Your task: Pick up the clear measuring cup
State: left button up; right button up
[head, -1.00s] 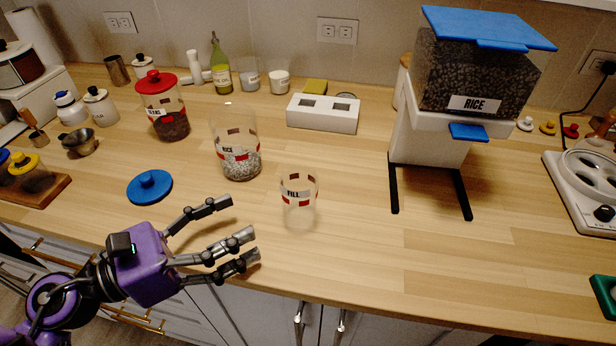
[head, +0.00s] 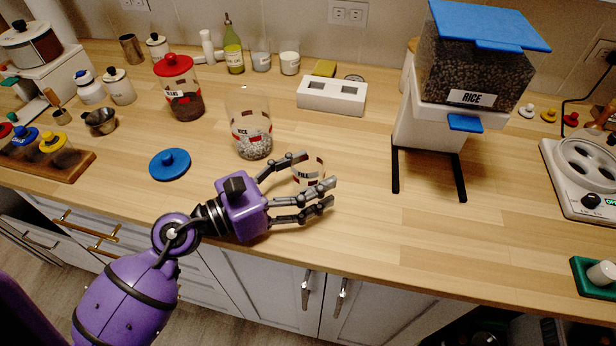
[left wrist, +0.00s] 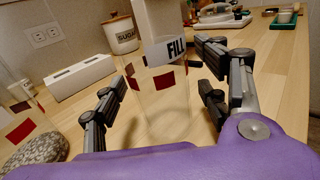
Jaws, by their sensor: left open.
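The clear measuring cup (head: 308,170), marked FILL with red blocks, stands upright on the wooden counter. My left gripper (head: 318,180) is open, with its fingers reaching around the cup on both sides. In the left wrist view the cup (left wrist: 165,105) stands between the spread fingers (left wrist: 165,90). I cannot tell whether any finger touches it. In the head view the fingers partly hide its lower part. My right gripper is not in view.
A clear RICE jar (head: 252,135) stands just behind and left of the gripper. A blue lid (head: 170,164) lies to the left. The rice dispenser (head: 465,75) stands to the right on black legs (head: 395,170).

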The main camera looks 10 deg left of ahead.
pick_arm(q)
jog(key=c, duration=1.2)
